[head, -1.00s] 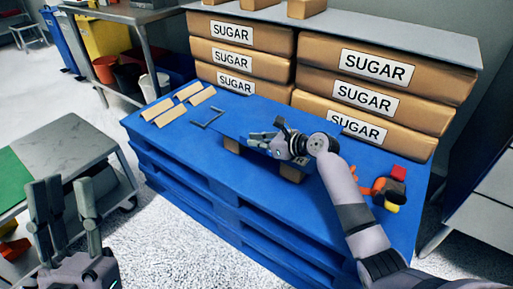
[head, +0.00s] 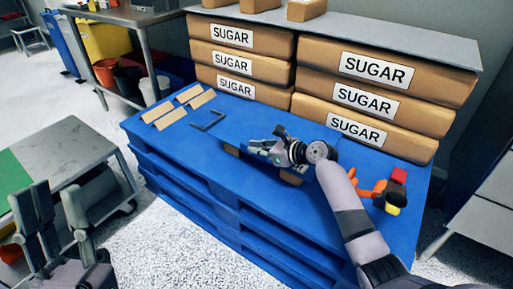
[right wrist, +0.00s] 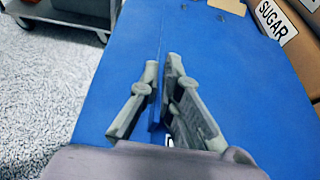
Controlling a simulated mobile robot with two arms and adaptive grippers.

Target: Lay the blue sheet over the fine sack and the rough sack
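The blue sheet (head: 245,124) lies flat over two small brown sacks on the blue pallet and is hard to tell from it. One sack's side shows under the sheet's front edge to the left (head: 232,150), the other to the right (head: 292,178). I cannot tell which is fine or rough. My right gripper (head: 257,149) is at the sheet's front edge between the sacks. In the right wrist view its fingers (right wrist: 163,66) are nearly together with the thin blue edge between them. My left gripper (head: 57,192) is open and empty, low at the left.
Large sugar sacks (head: 370,97) are stacked behind. Orange, red and yellow pieces (head: 390,190) lie right of my right arm. A grey cart (head: 65,150) stands at the left.

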